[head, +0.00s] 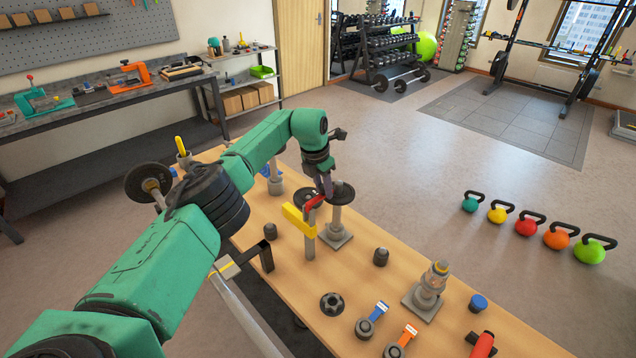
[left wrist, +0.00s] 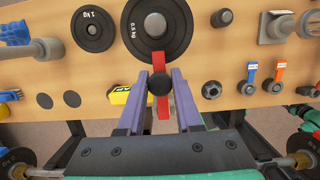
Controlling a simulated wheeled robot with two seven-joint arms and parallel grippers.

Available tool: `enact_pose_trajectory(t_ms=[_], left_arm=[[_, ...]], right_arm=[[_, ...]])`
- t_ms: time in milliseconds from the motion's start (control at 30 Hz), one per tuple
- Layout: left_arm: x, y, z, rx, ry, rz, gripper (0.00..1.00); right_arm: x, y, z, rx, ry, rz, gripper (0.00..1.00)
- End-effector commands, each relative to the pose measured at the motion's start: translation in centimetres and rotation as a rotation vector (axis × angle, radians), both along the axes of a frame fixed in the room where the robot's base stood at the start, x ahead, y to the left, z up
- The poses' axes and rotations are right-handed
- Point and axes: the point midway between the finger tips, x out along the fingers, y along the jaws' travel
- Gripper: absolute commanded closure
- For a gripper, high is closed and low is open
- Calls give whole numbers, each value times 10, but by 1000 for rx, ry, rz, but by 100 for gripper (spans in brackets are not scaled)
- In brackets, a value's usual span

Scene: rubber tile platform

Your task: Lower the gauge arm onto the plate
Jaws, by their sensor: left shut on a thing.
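The gauge arm is a red bar (head: 313,203) by a yellow block on an upright post (head: 309,245). In the left wrist view the red arm (left wrist: 163,113) carries a round black knob (left wrist: 159,82). My left gripper (head: 326,188) points down; its purple fingers (left wrist: 159,90) are shut on the knob. The arm's far end overlaps the edge of a black 0.5 kg plate (left wrist: 184,25). In the head view the plate (head: 345,191) sits on a grey stand, partly hidden by my gripper. I cannot tell whether arm and plate touch. My right gripper is not in view.
The wooden table (head: 290,290) also holds a black star knob (head: 331,304), a dark knob (head: 381,257), a grey fixture (head: 430,285) and blue and orange tagged pieces. A 1 kg plate (left wrist: 94,28) lies left of the 0.5 kg plate. Several kettlebells stand on the floor.

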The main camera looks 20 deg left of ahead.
Motion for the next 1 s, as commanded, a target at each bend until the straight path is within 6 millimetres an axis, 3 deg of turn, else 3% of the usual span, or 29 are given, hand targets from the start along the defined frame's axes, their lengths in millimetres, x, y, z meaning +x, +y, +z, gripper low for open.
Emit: enact_pose_trajectory(t_ms=[367,400,433,467,800,1000], left_arm=[[-1,-1,-3,3,7,0,100],[-1,-1,-3,3,7,0,51],[-1,-1,-3,3,7,0,40],[-1,-1,-3,3,7,0,36],[-1,0,1,2,4,-1,36],[-6,3,30,2,-2,-2,36]], right_arm=[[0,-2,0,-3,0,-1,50],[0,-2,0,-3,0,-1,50],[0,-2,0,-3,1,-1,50],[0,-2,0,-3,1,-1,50],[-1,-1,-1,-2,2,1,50],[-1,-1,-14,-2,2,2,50]])
